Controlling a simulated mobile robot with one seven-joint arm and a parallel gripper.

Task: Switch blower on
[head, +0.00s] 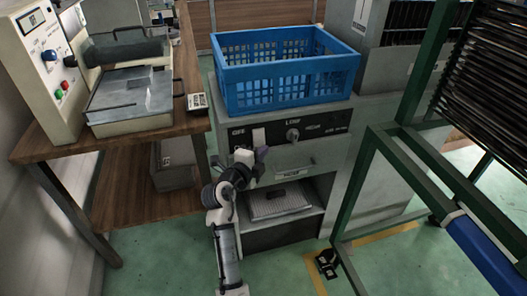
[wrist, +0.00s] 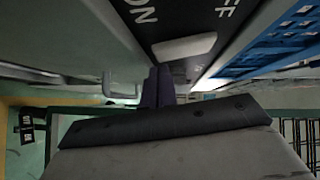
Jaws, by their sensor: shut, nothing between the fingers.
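The blower's control panel (head: 318,131) is a dark strip on the front of the grey cabinet. A white switch (head: 259,137) sits on it beside an OFF label, with a round knob (head: 292,134) to its right. My gripper (head: 262,153) is shut and empty just below the switch in the head view. In the wrist view, the shut dark fingers (wrist: 158,78) point at the panel. The white switch (wrist: 186,45) lies just above their tips, between the ON and OFF labels. Whether the fingers touch the switch, I cannot tell.
A blue crate (head: 290,92) stands on the cabinet top above the panel. A drawer handle (head: 293,171) sits below the panel. A wooden table (head: 120,147) with a beige machine (head: 40,90) is at left. A green metal frame (head: 365,185) stands close at right.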

